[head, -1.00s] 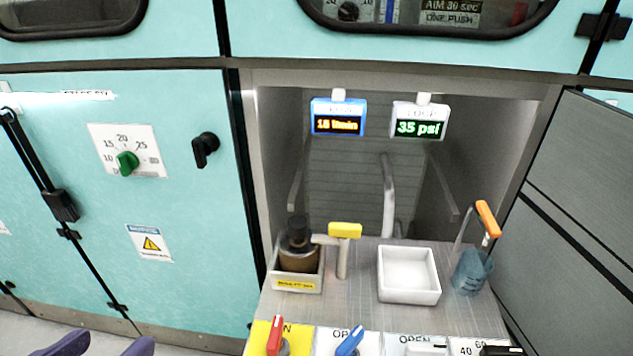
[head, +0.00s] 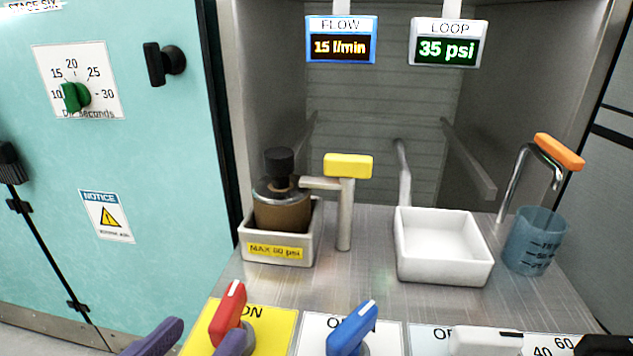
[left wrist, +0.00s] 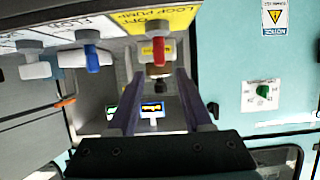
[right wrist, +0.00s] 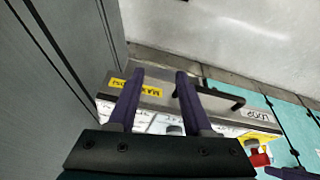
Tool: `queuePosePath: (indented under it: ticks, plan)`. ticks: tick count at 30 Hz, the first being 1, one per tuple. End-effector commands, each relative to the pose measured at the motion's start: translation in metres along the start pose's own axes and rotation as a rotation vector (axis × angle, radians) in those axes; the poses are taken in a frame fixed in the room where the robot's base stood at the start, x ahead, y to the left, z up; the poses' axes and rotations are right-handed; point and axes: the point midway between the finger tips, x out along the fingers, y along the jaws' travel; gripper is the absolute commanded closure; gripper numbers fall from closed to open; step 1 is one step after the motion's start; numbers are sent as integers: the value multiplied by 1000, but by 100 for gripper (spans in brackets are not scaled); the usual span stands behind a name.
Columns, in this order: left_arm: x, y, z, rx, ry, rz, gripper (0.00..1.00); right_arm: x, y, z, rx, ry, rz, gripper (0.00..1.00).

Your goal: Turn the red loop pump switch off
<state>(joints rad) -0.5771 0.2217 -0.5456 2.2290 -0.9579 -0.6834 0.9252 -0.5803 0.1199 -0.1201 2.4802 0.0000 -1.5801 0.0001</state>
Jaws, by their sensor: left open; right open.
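The red loop pump switch (head: 228,312) is a red handle with a white stripe on a yellow plate (head: 275,328) at the bottom of the head view. The word ON shows right of the handle. In the left wrist view the red handle (left wrist: 158,48) stands just beyond and between the fingertips, on the plate marked LOOP PUMP. My left gripper (head: 193,342) is open, one finger left of the switch and one overlapping its lower part; contact cannot be told. My right gripper (right wrist: 160,76) is open and empty in the right wrist view, over the panel's front.
A blue switch (head: 352,328) stands right of the red one. Behind are a yellow-handled tap (head: 347,166), a pump in a tray (head: 280,212), a white basin (head: 440,250) and a blue beaker (head: 535,240). The displays read 15 l/min (head: 341,46) and 35 psi (head: 447,50).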

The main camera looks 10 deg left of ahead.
Motion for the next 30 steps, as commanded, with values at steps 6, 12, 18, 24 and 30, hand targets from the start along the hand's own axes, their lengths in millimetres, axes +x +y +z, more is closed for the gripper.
queuePosePath:
  ticks: [6, 12, 18, 24, 30]
  plan:
    - [39, 0, 0, 3, 2, -1, 50, 5, 0, 2, 0, 0, 0, 50]
    - [60, 0, 1, 1, -1, -1, 50, 8, 0, 3, 0, 0, 0, 50]
    - [65, 0, 1, 0, -2, -1, 50, 9, 0, 3, 0, 0, 0, 50]
    - [64, 0, 1, 0, -2, -1, 53, 9, 0, 3, 0, 0, 0, 50]
    - [64, 0, 1, 0, -2, -1, 76, 9, 0, 3, 0, 0, 0, 50]
